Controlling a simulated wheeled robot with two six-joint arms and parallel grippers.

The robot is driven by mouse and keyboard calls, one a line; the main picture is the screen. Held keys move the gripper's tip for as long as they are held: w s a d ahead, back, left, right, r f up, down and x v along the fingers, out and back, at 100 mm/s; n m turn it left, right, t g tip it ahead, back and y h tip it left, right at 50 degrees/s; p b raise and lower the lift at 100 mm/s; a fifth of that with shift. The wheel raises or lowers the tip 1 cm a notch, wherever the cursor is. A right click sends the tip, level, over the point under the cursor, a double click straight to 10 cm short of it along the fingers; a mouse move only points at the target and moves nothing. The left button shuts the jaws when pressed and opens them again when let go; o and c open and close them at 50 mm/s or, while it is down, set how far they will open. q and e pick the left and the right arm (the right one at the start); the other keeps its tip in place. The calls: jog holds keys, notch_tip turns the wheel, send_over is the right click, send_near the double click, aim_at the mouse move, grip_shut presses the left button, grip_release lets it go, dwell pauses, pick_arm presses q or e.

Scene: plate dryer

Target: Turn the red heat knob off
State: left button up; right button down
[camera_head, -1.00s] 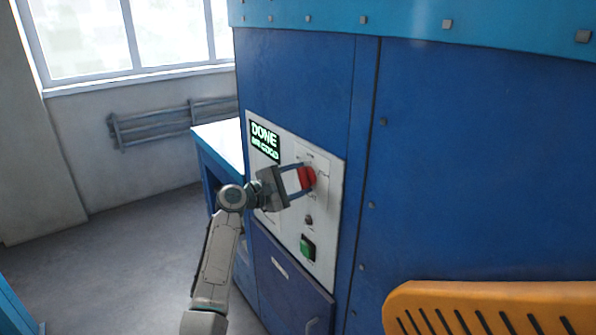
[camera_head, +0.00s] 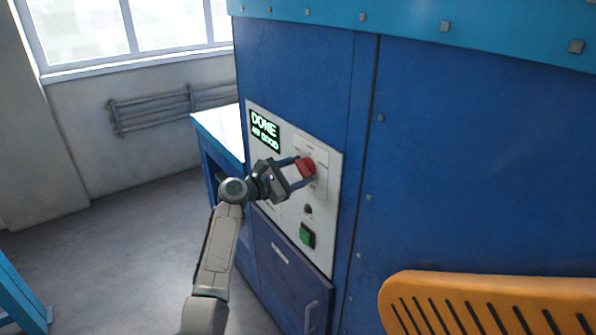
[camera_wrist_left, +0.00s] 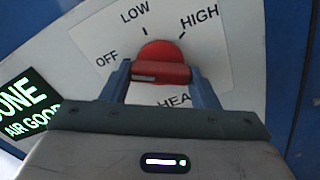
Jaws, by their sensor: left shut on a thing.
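The red heat knob (camera_head: 306,166) sits on the white control panel (camera_head: 325,215) of the blue machine. My left gripper (camera_head: 302,170) is shut on its raised grip, one finger on each side. In the left wrist view the knob (camera_wrist_left: 163,50) has its grip bar lying level between the fingers. A pale mark shows on the left part of the bar, on the OFF side. The labels OFF, LOW and HIGH run around the knob from left to right. I cannot tell the exact setting. My right gripper is not in view.
A display (camera_head: 264,130) reading DONE and AIR GOOD is left of the knob. A small dark button (camera_head: 308,209) and a green button (camera_head: 307,235) are below it. An orange slotted piece (camera_head: 490,305) stands at the lower right. Open floor lies left of my arm.

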pick_arm(q)
jog(key=shift+f, duration=0.1)
jog(key=o, duration=1)
jog(key=shift+a, duration=0.1)
jog(key=b+v, duration=0.4)
jog(key=v, duration=0.6)
jog(key=shift+s+a+b, duration=0.2)
jog(key=shift+a+b, duration=0.05)
jog(key=shift+b, duration=0.15)
